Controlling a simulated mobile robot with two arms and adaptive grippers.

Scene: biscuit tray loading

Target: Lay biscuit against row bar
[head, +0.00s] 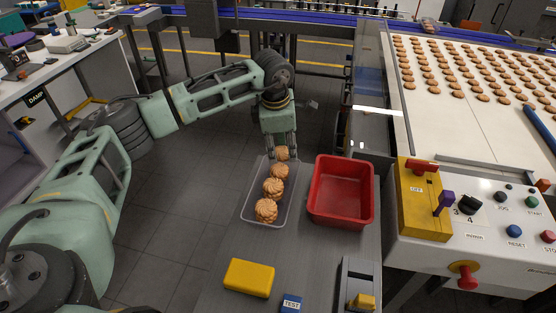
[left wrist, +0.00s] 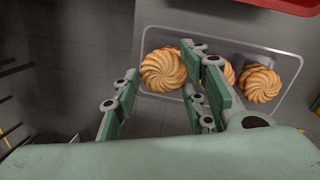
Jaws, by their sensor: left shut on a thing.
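A clear plastic tray (head: 246,211) stands on the grey bench with ribbed golden biscuits in a row. The nearest biscuit (head: 266,210) and the middle biscuit (head: 273,188) lie in front of another biscuit (head: 279,171). My left gripper (head: 282,153) points down over the tray's far end, shut on a biscuit (head: 282,154). The left wrist view shows its fingers (left wrist: 163,92) either side of the held biscuit (left wrist: 163,70), with more biscuits (left wrist: 262,83) to the right, partly hidden by a finger. I cannot clearly make out the row bar. My right gripper is out of view.
A red bin (head: 317,205) stands close to the right of the tray. A yellow block (head: 249,278) and a blue TEST block (head: 291,304) lie nearer on the bench. A conveyor (head: 425,120) with many biscuits and a control panel (head: 490,220) are at the right.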

